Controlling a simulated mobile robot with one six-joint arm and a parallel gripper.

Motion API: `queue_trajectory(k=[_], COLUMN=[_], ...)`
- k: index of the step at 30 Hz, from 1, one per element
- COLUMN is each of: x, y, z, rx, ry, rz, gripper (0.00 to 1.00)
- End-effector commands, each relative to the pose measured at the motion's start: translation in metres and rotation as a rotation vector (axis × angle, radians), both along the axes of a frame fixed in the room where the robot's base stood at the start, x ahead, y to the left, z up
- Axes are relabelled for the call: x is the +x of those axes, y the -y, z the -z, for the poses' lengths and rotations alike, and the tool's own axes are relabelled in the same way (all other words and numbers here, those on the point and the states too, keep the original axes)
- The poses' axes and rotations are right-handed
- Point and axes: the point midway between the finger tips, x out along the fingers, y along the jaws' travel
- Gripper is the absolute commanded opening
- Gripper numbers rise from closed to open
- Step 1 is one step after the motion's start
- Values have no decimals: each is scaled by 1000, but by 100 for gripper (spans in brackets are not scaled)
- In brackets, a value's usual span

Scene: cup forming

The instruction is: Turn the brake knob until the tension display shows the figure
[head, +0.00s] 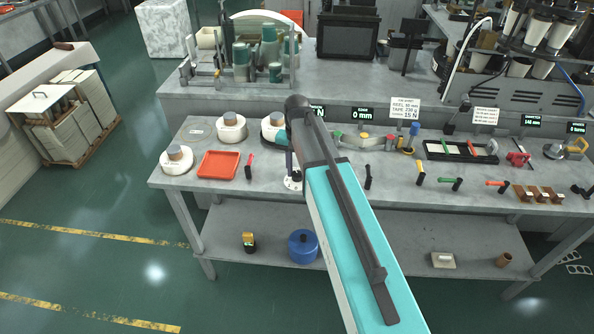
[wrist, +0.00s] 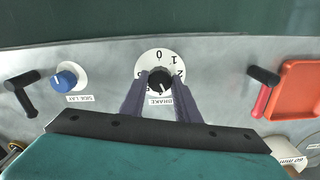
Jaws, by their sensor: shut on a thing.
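The brake knob (wrist: 160,80) is black, on a white round dial (wrist: 153,57) with figures around it and a label that reads BRAKE. It shows in the middle of the wrist view. My gripper (wrist: 159,82) is shut on the knob, with one dark finger on each side. In the head view my arm hides the knob, and only part of the white dial (head: 292,183) shows. The tension display (head: 319,111) is mostly behind my arm; only an N shows and its figure is hidden. A white card (head: 405,108) behind the bench reads 15 N in its bottom line.
A blue knob (wrist: 65,77) labelled SIDE LAY is left of the brake knob in the wrist view. Black handles (wrist: 22,93) and an orange tray (wrist: 296,90) flank the dial. In the head view another display (head: 363,114) reads 0 mm. White reels (head: 231,130) stand on the bench.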

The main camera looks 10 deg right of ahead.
Motion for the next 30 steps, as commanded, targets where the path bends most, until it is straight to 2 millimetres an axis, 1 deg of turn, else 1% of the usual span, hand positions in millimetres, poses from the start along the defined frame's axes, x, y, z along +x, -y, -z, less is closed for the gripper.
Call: queue_trajectory(k=[5, 6, 9, 22, 26, 30], x=[0, 0, 0, 0, 0, 1], y=[-2, -2, -1, -1, 0, -1], z=[0, 0, 0, -2, -8, -18], rx=[2, 2, 2, 1, 1, 1], ry=[0, 0, 0, 0, 0, 2], rz=[-3, -3, -3, -3, -3, -3], gripper=[7, 32, 48, 48, 48, 48])
